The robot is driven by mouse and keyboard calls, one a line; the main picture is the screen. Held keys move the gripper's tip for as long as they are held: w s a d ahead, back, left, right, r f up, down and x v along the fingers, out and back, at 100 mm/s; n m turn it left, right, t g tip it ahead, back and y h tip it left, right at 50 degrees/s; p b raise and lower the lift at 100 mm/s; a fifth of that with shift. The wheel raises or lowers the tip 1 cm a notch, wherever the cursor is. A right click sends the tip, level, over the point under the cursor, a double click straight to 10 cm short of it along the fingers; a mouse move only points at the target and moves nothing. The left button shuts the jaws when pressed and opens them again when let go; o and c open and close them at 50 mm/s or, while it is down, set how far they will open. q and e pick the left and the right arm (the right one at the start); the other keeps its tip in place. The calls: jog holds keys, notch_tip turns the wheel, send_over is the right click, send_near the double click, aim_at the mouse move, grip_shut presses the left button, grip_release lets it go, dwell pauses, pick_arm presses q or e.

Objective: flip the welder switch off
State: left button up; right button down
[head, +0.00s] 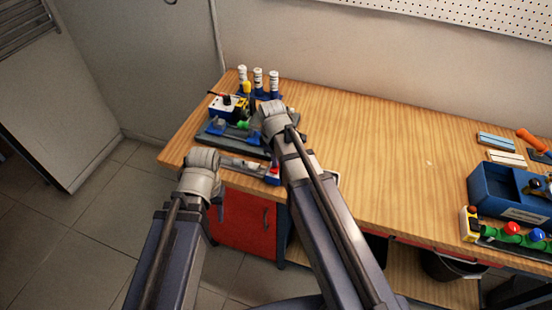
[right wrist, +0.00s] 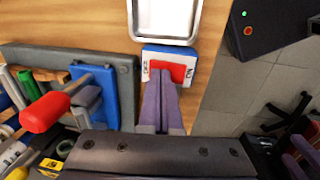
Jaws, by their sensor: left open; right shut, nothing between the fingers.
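The switch is a red rocker (right wrist: 178,72) on a white plate with a blue base, best seen in the right wrist view. The marks beside the rocker are too small to read. In the head view, a red and blue part (head: 272,174) that looks like the switch shows at the bench's front edge, partly behind my right arm. My right gripper (right wrist: 168,74) is shut and empty, its tips over the rocker; whether they touch it I cannot tell. My left gripper (head: 218,208) is open and empty near the bench's front left corner, its fingers mostly hidden.
A metal tray (right wrist: 165,20) lies just beyond the switch. A grey fixture with a blue block (right wrist: 95,95) and a red-ended handle (right wrist: 45,113) lie left of it. A blue bin (head: 490,187) stands at the right. The middle of the wooden bench (head: 375,155) is clear.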

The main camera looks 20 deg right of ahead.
jog(key=shift+s+a, duration=0.25)
jog(key=shift+s, duration=0.2)
jog(key=shift+r, duration=0.2)
jog(key=shift+s+a+r+p, duration=0.1)
jog(key=shift+r+p, duration=0.5)
jog(key=shift+p, duration=0.15)
notch_tip(320, 180, up, 12)
jog(key=w+p, duration=0.1)
jog(key=p, duration=1.1)
jog(key=shift+d+r+p, duration=0.25)
jog(key=shift+d+p, duration=0.05)
jog(key=shift+d, duration=0.1)
